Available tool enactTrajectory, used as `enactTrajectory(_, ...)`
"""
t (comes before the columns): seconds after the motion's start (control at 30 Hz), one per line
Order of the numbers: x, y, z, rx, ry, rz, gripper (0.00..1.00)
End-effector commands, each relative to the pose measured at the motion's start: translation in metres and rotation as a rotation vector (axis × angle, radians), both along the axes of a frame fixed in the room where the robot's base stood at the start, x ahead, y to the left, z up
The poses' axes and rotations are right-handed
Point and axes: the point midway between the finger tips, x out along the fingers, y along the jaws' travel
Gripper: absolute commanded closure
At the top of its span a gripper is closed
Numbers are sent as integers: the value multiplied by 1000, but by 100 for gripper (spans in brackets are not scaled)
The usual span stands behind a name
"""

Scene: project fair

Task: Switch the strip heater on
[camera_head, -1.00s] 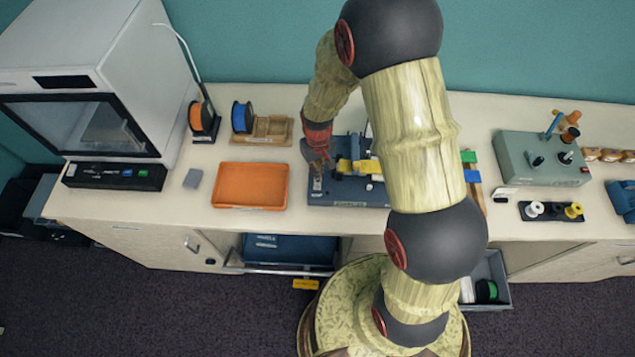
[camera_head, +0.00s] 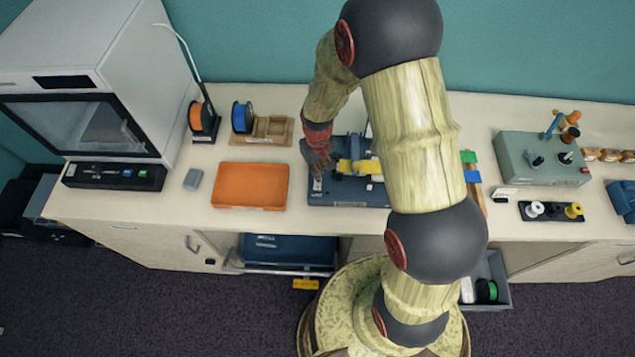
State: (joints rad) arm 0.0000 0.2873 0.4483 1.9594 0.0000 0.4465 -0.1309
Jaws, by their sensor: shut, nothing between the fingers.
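A low dark blue device (camera_head: 347,198), which looks like the strip heater, stands on the bench in the middle. A yellow piece (camera_head: 364,167) and a grey bar lie across its top. My gripper (camera_head: 319,171) is shut and empty, pointing down at the left end of the blue device. A small pale patch (camera_head: 317,185) on the device's left end shows just below the fingertips. Whether the fingers touch the device cannot be told. My arm hides the device's right part. The switch and its position are too small to make out.
An orange tray (camera_head: 250,186) lies left of the blue device. Behind it are a wooden holder (camera_head: 270,130) and spools. A white-grey printer-like box (camera_head: 90,80) stands far left. A grey-green control box (camera_head: 540,160) is at the right.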

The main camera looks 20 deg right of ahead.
Motion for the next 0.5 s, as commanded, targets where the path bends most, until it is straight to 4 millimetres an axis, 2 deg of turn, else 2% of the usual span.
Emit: enactTrajectory(0.5, 0, 0, -7, 0, 0, 0, 100)
